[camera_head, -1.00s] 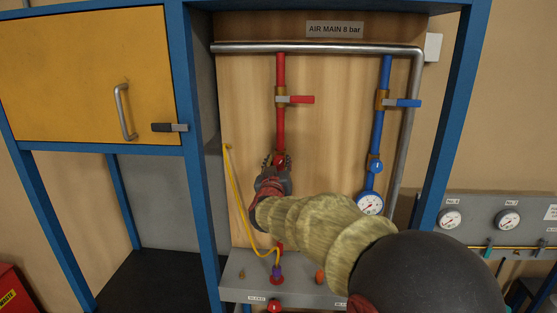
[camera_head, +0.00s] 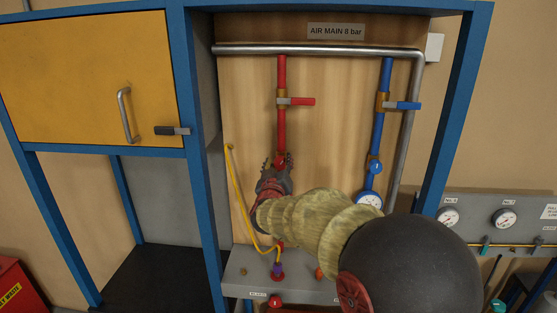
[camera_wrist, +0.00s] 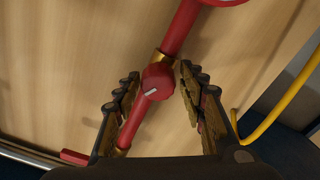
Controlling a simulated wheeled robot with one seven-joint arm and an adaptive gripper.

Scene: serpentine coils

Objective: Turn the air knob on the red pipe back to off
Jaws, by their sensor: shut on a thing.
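The red pipe (camera_head: 282,78) runs down the wood panel from the steel main. The red air knob (camera_wrist: 157,83) sits on it with brass fittings at both sides, and its white mark lies at an angle to the pipe. In the head view, the knob (camera_head: 281,161) shows just above my gripper (camera_head: 273,172). The contact itself is hard to see. My wrist and forearm hide the lower pipe.
A red lever valve (camera_head: 300,101) sits higher on the red pipe. A blue pipe (camera_head: 379,135) with a gauge (camera_head: 369,201) runs at the right. A yellow hose (camera_head: 239,203) hangs left of my gripper. A grey ledge (camera_head: 234,279) with fittings lies below. Blue posts frame the panel.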

